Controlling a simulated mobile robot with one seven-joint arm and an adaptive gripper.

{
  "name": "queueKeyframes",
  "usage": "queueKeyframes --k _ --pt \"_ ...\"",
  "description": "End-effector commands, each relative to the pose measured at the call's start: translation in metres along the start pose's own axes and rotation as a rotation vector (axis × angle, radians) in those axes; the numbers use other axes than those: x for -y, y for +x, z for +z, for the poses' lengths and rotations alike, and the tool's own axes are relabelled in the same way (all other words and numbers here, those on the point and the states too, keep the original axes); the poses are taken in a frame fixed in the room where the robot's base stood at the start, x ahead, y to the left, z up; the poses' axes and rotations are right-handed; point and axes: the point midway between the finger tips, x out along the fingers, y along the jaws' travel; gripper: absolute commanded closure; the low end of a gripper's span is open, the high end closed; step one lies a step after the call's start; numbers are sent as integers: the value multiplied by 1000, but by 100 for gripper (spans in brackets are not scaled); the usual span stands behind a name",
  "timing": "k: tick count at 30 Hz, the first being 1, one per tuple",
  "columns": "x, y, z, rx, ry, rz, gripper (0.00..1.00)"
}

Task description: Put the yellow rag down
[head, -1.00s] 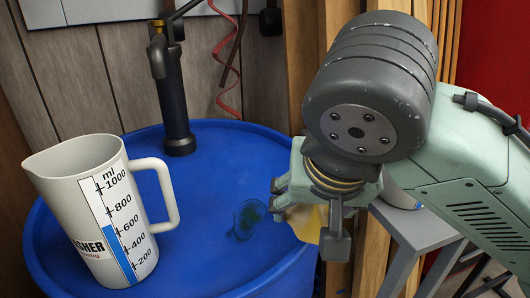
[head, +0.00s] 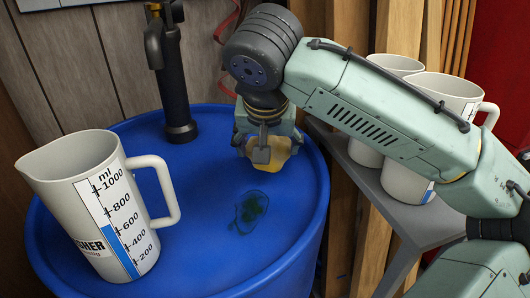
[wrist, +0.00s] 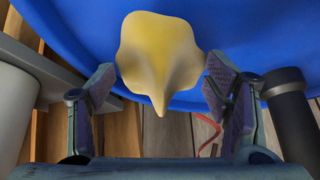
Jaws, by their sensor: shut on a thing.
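The yellow rag (head: 281,158) hangs at my gripper (head: 262,150) over the back right of the blue drum's top (head: 215,180). In the wrist view the rag (wrist: 158,45) is a crumpled yellow cloth between and beyond the two fingers (wrist: 158,78), its pointed end toward the camera. My gripper is shut on the rag. The head view does not clearly show whether the rag touches the drum. Part of the rag is hidden behind the gripper.
A white measuring jug (head: 75,205) stands on the drum at left. A dark pump pipe (head: 172,90) rises at the back. A dark green stain (head: 251,209) marks the drum top in front of my gripper. Several white jugs (head: 400,180) stand on a grey shelf (head: 365,205) at right.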

Motion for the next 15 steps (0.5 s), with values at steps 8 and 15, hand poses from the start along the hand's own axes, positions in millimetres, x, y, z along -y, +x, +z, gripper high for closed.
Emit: queueKeyframes --k 8,15 --pt "5 30 6 0 -1 3 70" --pt "6 36 10 -1 -1 0 70"
